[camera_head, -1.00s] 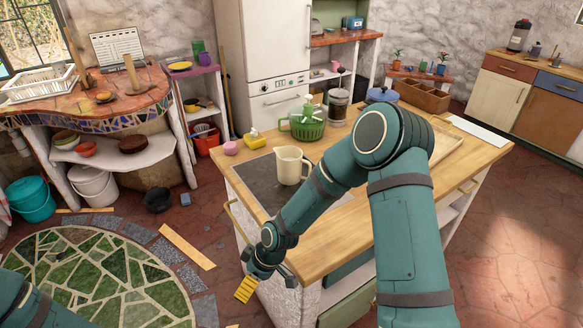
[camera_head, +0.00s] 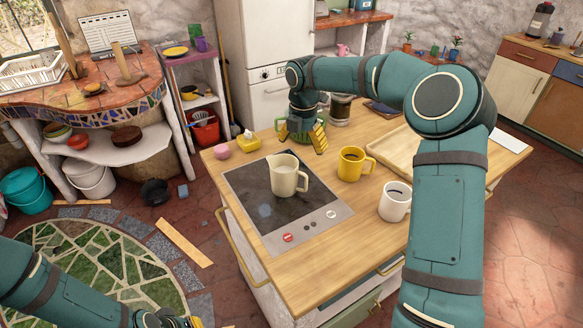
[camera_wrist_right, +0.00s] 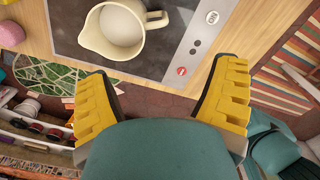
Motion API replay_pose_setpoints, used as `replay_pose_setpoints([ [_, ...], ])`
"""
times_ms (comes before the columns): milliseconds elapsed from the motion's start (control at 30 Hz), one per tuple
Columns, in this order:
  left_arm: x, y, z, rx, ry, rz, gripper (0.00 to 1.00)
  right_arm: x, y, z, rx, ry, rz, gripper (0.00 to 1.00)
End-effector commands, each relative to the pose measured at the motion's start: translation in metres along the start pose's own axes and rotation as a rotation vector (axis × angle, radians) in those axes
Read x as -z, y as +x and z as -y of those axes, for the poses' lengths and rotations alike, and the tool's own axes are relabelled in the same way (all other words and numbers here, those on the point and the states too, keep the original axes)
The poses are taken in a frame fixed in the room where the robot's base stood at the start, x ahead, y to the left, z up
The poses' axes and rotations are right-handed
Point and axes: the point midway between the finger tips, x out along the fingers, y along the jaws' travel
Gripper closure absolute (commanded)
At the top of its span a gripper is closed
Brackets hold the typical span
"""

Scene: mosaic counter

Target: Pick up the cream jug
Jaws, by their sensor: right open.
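The cream jug (camera_head: 283,178) stands upright on the dark cooktop (camera_head: 250,196), its handle toward the right in the head view. My right gripper (camera_head: 302,146) is open and empty, pointing down behind the jug and apart from it. In the right wrist view, the jug (camera_wrist_right: 112,42) shows from above, beyond the yellow-padded fingertips of the right gripper (camera_wrist_right: 165,88), with its handle to the right. My left gripper (camera_head: 172,320) shows only in part at the bottom edge; its jaws cannot be made out.
A yellow mug (camera_head: 350,165) and a white mug (camera_head: 394,203) stand right of the cooktop. The counter's front right is clear.

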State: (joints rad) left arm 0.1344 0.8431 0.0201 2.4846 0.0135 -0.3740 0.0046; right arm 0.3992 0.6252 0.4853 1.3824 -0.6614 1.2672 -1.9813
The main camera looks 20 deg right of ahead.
Motion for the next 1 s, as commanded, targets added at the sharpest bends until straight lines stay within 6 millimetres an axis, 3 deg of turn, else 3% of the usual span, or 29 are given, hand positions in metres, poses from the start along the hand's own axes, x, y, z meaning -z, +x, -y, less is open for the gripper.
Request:
replay_pose_setpoints([
  [200, 0.0, 0.001, 0.001, 0.0, 0.0, 0.0, 1.0, 0.0, 0.005, 0.0, 0.002, -0.003, -0.001, 0.15],
  [600, -0.001, 0.008, 0.003, 0.002, 0.0, 0.001, 1.0, -0.001, 0.073, 0.0, 0.002, -0.001, -0.002, 0.15],
  [1000, -0.002, 0.011, 0.004, 0.002, 0.0, 0.001, 1.0, -0.002, 0.102, -0.002, 0.002, -0.002, -0.002, 0.15],
])
